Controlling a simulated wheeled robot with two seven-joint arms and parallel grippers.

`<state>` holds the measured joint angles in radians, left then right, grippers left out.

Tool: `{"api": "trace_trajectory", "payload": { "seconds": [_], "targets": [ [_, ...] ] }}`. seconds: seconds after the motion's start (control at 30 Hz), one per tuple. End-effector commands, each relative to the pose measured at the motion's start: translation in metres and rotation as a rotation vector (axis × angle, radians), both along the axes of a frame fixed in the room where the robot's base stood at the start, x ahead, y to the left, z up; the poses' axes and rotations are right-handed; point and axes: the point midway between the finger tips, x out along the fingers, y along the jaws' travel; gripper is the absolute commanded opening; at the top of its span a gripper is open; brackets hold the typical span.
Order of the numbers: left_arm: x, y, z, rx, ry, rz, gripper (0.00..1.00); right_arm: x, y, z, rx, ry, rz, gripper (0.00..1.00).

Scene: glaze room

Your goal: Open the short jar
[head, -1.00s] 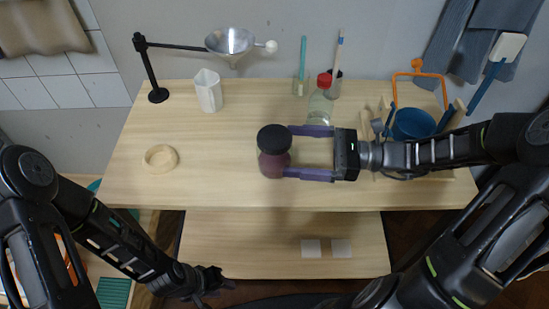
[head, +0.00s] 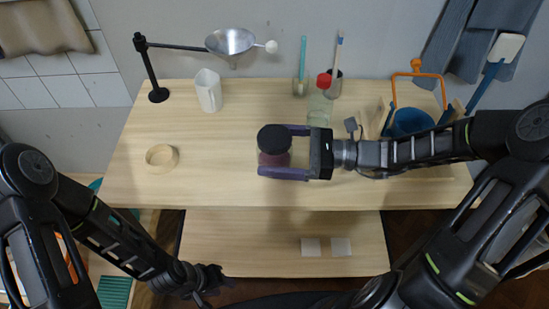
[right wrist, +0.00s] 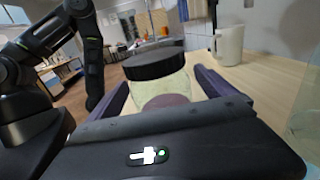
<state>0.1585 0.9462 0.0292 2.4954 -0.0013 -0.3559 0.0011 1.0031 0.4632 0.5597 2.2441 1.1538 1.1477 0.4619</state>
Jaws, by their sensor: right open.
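The short jar (head: 272,160) stands upright on the table, with reddish-brown contents below a black lid (head: 272,139). In the right wrist view the jar's clear glass (right wrist: 168,88) shows below its black lid (right wrist: 153,65). My right gripper (head: 284,152) is open, its purple fingers reaching in from the right on both sides of the jar. In the right wrist view the jar stands between the two fingers, and I cannot tell whether they touch it. My left gripper (head: 205,279) is low, in front of the table and away from the jar; its jaw state is unclear.
A clear bottle with a red cap (head: 324,80) stands behind the right gripper. A wooden ring (head: 162,157) lies at left, near a white pitcher (head: 209,90) and a funnel on a stand (head: 231,41). A blue bowl (head: 411,122) is at right. The table between ring and jar is clear.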

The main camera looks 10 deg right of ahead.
Motion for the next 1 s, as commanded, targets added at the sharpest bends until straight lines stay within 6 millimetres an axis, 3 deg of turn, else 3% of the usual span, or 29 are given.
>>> {"api": "trace_trajectory", "payload": {
  "seconds": [0.23, 1.0],
  "targets": [
    [0.0000, 0.0000, 0.0000, 0.000, 0.000, 0.000, 0.36, 0.0000, -0.0003, 0.0000, 0.000, 0.000, 0.000, 0.95],
    [0.0000, 0.0000, 0.0000, 0.000, 0.000, 0.000, 0.36, 0.0000, -0.0003, 0.0000, 0.000, 0.000, 0.000, 0.32]
  ]
}}
